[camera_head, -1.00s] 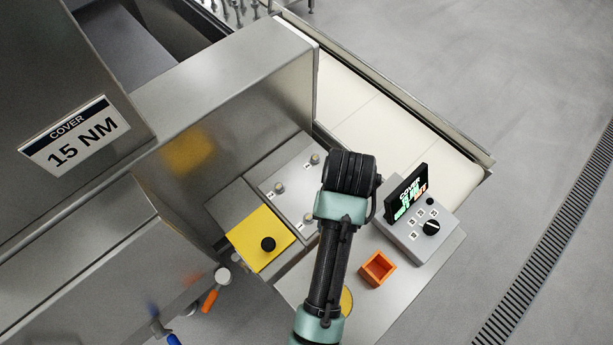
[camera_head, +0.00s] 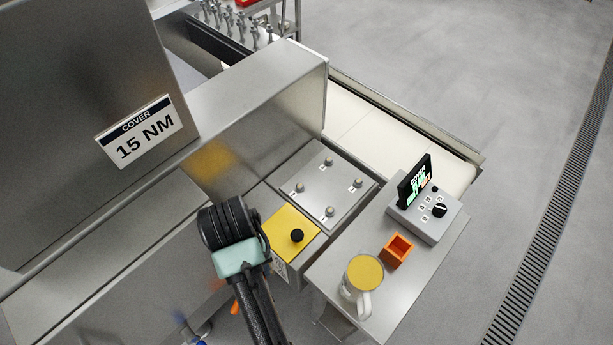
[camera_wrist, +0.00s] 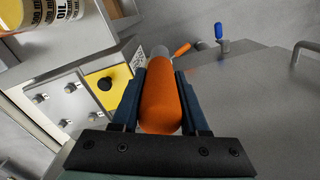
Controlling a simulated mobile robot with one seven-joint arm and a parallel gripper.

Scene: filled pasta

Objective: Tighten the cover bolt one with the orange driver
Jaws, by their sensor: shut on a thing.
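My gripper (camera_wrist: 159,76) is shut on the orange driver (camera_wrist: 159,107) by its thick orange handle. A grey part of the driver points away beyond the jaws. In the head view my dark wrist is left of the yellow panel and hides the jaws and the driver. The grey cover plate (camera_head: 325,186) bears several upright bolts (camera_head: 329,210) with small white labels. I cannot read which label is one. The plate also shows at left in the wrist view (camera_wrist: 72,104), apart from the driver.
A yellow panel with a black knob (camera_head: 297,236) adjoins the plate. On the side table stand a mug (camera_head: 362,284), an orange open box (camera_head: 397,250) and a control box with a screen (camera_head: 424,218). Another orange handle (camera_wrist: 182,50) and a blue one (camera_wrist: 218,31) are beyond. A sign (camera_head: 140,131) reads COVER 15 NM.

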